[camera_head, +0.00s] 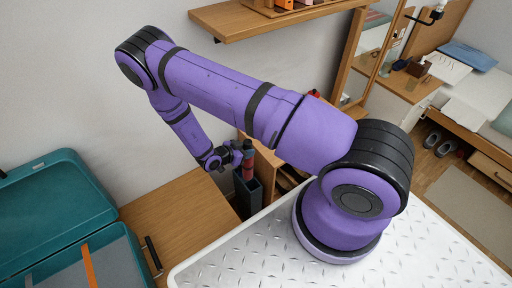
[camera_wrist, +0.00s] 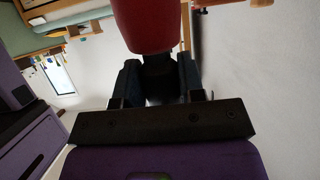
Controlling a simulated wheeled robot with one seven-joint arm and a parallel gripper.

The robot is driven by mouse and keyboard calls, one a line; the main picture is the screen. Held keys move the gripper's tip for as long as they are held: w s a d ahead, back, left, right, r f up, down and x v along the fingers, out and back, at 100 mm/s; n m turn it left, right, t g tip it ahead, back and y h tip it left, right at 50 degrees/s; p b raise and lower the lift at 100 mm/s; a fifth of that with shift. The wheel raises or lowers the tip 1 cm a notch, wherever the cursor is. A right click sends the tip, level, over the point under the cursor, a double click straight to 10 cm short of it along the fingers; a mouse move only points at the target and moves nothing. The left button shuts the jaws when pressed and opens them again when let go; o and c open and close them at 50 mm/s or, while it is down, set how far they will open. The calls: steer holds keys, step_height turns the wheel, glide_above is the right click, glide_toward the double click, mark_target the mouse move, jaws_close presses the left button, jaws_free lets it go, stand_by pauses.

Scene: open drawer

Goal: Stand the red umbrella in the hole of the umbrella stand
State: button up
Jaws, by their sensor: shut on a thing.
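The red umbrella (camera_head: 248,173) hangs upright below my gripper (camera_head: 241,152). In the wrist view the red umbrella (camera_wrist: 150,22) shows as a thick red body with a black neck, and my gripper (camera_wrist: 158,80) is shut on that neck. The umbrella stand (camera_head: 248,197) is a tall dark grey box directly under the umbrella in the head view. The umbrella's lower part meets the top of the stand in the picture. I cannot tell whether its tip is inside the hole or above it. The stand's foot is hidden behind the white table edge.
A wooden cabinet top (camera_head: 180,215) with a black handle lies left of the stand. An open teal case (camera_head: 55,210) is at the far left. A wooden shelf (camera_head: 235,22) juts from the wall above my arm. A wooden shelf unit (camera_head: 265,160) stands right behind the stand.

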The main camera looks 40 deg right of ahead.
mark_target(246, 174)
steer(key=shift+s+d+r, duration=0.3)
steer(key=shift+s+d, duration=0.2)
steer(key=shift+s, duration=0.2)
steer(key=shift+r+m+g, duration=0.1)
steer(key=shift+m+g, duration=0.2)
steer(key=shift+f, duration=8)
steer(key=o, duration=1.2)
steer(key=shift+c, duration=0.2)
steer(key=shift+a, duration=0.15)
